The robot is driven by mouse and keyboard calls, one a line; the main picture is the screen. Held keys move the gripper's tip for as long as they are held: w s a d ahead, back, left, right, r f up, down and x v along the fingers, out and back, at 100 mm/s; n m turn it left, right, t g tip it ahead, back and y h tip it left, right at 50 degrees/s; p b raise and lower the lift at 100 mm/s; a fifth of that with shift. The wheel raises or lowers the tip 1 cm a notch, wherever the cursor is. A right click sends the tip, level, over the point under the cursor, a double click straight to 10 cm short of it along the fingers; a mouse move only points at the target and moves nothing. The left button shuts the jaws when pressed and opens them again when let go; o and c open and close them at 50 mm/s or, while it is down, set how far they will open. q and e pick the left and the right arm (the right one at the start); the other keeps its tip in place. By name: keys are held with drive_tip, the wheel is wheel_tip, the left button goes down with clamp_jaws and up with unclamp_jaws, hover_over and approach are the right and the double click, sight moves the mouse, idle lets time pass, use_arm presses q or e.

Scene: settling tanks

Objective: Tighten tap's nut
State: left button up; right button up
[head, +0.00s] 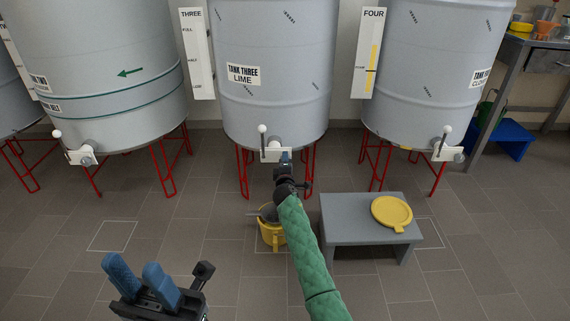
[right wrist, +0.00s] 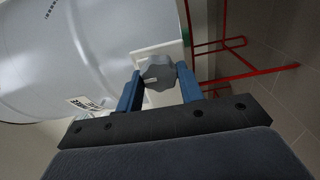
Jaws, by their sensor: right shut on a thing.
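The tap of tank three has a white plate (head: 270,155) and a lever with a white ball (head: 262,129) standing upright. The tap's nut (right wrist: 158,73) is a grey lobed knob in the right wrist view, in front of the white plate. My right gripper (head: 285,156) is at this tap, and its blue fingers are shut on the nut, one on each side. In the head view the gripper hides the nut. My left gripper (head: 133,267) is at the lower left, above the floor, its blue fingers apart and empty.
A yellow bucket (head: 271,237) stands on the floor below the tap, partly behind my right arm. A grey stool (head: 345,212) with a yellow lid (head: 392,213) is to its right. Red legs (head: 243,172) carry the tank (head: 280,65). Other tanks stand either side. The floor at left is clear.

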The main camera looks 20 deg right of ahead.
drive_tip(key=shift+f, duration=0.1)
drive_tip(key=o, duration=1)
drive_tip(key=p+v, duration=0.2)
drive_tip(key=v, duration=0.5)
drive_tip(key=shift+s, duration=0.4)
drive_tip(key=shift+a, duration=0.1)
